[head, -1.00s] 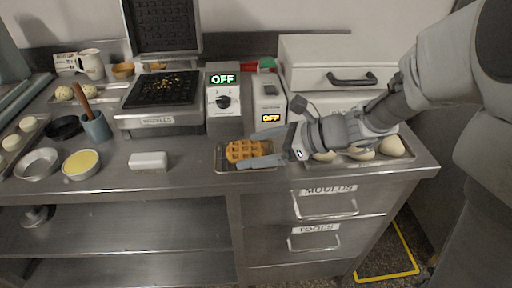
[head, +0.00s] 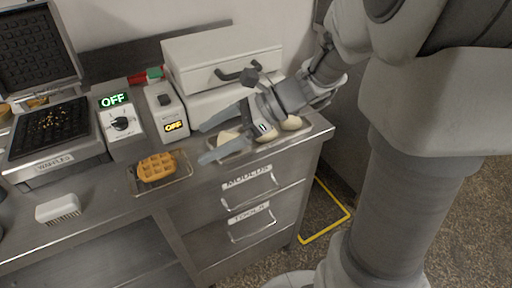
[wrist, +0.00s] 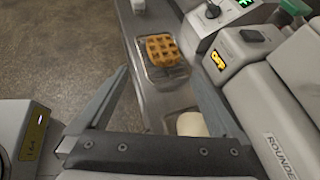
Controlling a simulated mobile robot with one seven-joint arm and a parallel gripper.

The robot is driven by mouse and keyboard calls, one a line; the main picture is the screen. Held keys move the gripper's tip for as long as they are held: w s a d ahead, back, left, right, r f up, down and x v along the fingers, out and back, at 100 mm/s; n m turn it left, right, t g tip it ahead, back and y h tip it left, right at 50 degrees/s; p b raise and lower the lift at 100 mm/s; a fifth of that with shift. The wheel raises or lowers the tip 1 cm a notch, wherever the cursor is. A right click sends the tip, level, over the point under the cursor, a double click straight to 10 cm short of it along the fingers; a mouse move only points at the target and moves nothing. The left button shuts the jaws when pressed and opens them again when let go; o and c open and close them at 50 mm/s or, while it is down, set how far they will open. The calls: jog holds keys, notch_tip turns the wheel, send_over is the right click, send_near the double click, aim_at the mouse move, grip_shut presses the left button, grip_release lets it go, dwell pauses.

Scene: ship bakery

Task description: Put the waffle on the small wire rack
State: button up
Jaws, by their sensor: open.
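The golden waffle (head: 157,167) lies on the small wire rack (head: 180,181) near the counter's front edge, left of my gripper in the head view. In the wrist view the waffle (wrist: 163,50) rests on the rack (wrist: 181,72), ahead of and beyond my fingertips. My gripper (head: 203,142) is open and empty, apart from the waffle, above the counter near the tray of pale dough pieces. Its two fingers (wrist: 160,82) show wide apart in the wrist view, with nothing between them touching.
The open waffle iron (head: 52,135) with crumbs on its plate stands at the left. A white brush (head: 57,207) lies in front of it. Dough pieces (head: 291,123) sit under my gripper. A closed grey box (head: 222,62) stands behind. Counter around the rack's left is clear.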

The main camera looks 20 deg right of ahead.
jog(key=s+d+r+n+h, duration=0.1)
jog(key=s+d+n+h, duration=0.2)
jog(key=s+n+h, duration=0.5)
jog(key=s+d+r+n+t+h, duration=0.3)
jog(key=d+n, duration=0.4)
jog(key=n, duration=0.4)
jog(key=shift+s+d+t+h, duration=0.3)
jog(key=shift+s+t+h, duration=0.15)
jog(key=shift+s, duration=0.4)
jog(key=shift+r, duration=0.15)
